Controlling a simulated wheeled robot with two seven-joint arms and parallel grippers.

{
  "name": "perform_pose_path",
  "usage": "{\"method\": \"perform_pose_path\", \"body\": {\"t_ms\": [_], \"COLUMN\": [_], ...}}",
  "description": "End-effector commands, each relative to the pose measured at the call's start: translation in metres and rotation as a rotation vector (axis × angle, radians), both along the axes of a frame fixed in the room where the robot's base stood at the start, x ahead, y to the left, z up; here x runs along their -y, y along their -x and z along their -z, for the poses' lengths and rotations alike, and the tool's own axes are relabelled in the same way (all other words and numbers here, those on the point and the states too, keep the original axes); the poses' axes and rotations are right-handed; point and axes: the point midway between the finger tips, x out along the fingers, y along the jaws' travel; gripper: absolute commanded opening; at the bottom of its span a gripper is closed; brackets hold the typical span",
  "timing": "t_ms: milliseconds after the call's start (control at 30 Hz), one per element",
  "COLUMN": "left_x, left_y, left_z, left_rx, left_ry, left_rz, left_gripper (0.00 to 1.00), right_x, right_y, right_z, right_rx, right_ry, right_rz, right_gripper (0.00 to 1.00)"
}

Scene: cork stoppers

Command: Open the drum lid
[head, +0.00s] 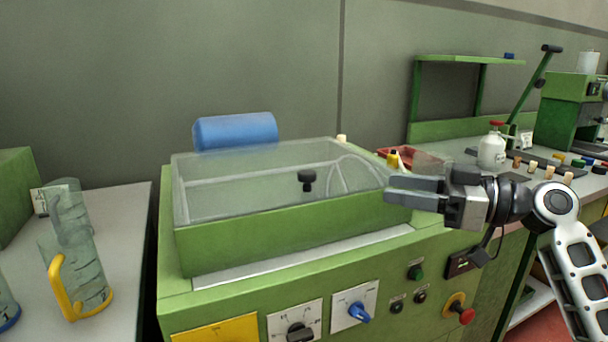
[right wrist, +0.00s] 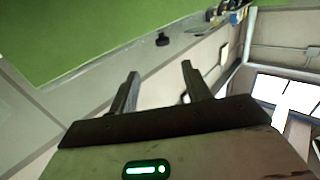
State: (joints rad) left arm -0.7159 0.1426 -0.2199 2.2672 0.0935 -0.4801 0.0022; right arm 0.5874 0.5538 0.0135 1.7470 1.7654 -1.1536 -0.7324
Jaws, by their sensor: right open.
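The drum lid (head: 240,170) is a clear, see-through cover lying flat over the green-walled machine (head: 290,228) in the head view. A black knob (head: 307,178) shows at its middle. The black knob also shows small near the top of the right wrist view (right wrist: 162,39). My right gripper (head: 391,189) is open and empty at the right end of the lid, with its fingers pointing left towards the knob. It is apart from the knob, and I cannot tell whether it touches the lid's edge. Its two fingers also show in the right wrist view (right wrist: 160,72). My left gripper is out of view.
A blue cylinder (head: 235,131) sits behind the lid. Knobs and a red button (head: 466,316) are on the machine's front. Clear jugs (head: 85,270) stand on the left table. A white bottle (head: 492,150) and several corks are on the right bench.

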Motion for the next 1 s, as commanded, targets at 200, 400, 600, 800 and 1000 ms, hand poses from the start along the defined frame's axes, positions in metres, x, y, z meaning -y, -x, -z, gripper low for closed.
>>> {"method": "perform_pose_path", "body": {"t_ms": [200, 400, 600, 800, 1000], "left_x": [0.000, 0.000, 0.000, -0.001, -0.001], "left_y": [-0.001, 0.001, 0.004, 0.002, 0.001], "left_z": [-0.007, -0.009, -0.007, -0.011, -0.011], "left_rx": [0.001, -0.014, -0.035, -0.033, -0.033], "left_ry": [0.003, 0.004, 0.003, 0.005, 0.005], "left_rz": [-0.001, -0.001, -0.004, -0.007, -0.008], "left_gripper": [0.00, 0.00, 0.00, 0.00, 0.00], "right_x": [-0.024, -0.063, -0.101, -0.128, -0.140], "right_y": [-0.010, -0.030, -0.049, -0.064, -0.070], "right_z": [-0.007, -0.007, -0.006, -0.005, -0.004], "right_rx": [0.008, 0.007, 0.005, 0.005, 0.005], "right_ry": [-0.006, -0.007, -0.007, -0.007, -0.005], "right_rz": [-0.013, -0.012, -0.012, -0.009, -0.008], "right_gripper": [0.48, 0.48, 0.48, 0.48, 0.48]}}
